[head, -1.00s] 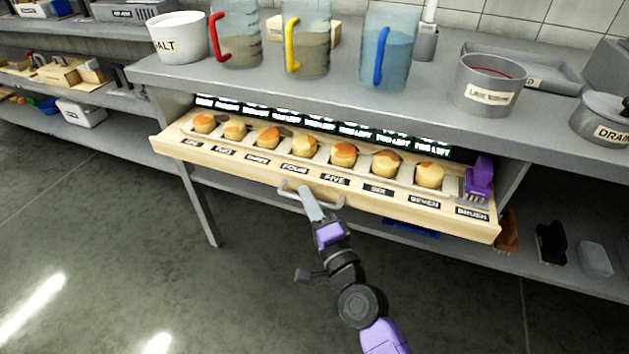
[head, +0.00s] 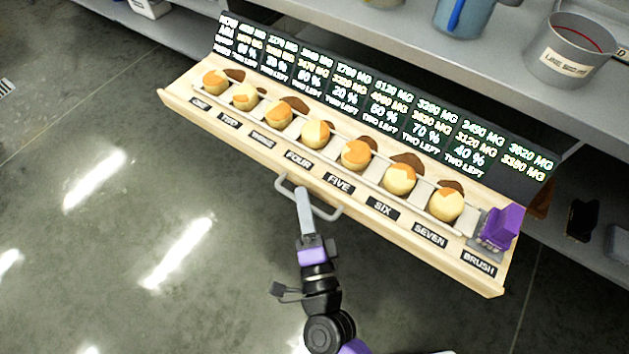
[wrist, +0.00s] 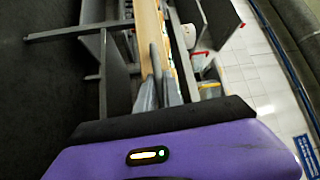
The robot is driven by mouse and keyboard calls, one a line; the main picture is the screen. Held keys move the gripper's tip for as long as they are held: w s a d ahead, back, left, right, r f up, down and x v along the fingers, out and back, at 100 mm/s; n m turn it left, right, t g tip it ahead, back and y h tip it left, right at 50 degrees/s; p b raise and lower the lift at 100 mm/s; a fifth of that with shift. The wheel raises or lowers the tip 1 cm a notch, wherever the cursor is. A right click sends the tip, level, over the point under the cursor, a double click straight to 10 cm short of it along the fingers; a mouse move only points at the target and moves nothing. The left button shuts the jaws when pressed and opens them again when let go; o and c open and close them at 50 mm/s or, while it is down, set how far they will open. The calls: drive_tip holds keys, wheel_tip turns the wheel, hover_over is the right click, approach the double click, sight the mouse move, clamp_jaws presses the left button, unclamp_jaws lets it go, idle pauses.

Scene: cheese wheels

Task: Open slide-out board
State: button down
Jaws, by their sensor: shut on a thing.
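The slide-out board (head: 240,142) is a pale wooden board, pulled out from under the grey counter, with a dark readout panel (head: 390,105) along its back now in full view. Several cheese wheels (head: 315,134) sit in a row on it, above labels ONE to SEVEN. A purple brush (head: 502,226) lies at the right end over the label BRUSH. The grey bar handle (head: 325,215) is on the front edge. My gripper (head: 303,195) is shut on the handle.
The grey counter (head: 350,22) above carries a bucket (head: 572,52) and a blue jug (head: 463,16). A lower shelf at right holds dark brushes (head: 582,220). The concrete floor (head: 100,250) in front and at left is open.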

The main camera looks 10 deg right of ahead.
drive_tip(key=shift+s+a+f, duration=0.1)
drive_tip(key=shift+s+a, duration=0.2)
drive_tip(key=shift+s, duration=0.05)
drive_tip(key=c, duration=1.8)
unclamp_jaws()
drive_tip(key=shift+o, duration=0.2)
drive_tip(key=s+f, duration=0.1)
drive_tip(key=s, duration=0.6)
drive_tip(key=shift+s+d, duration=0.2)
drive_tip(key=shift+s, duration=0.15)
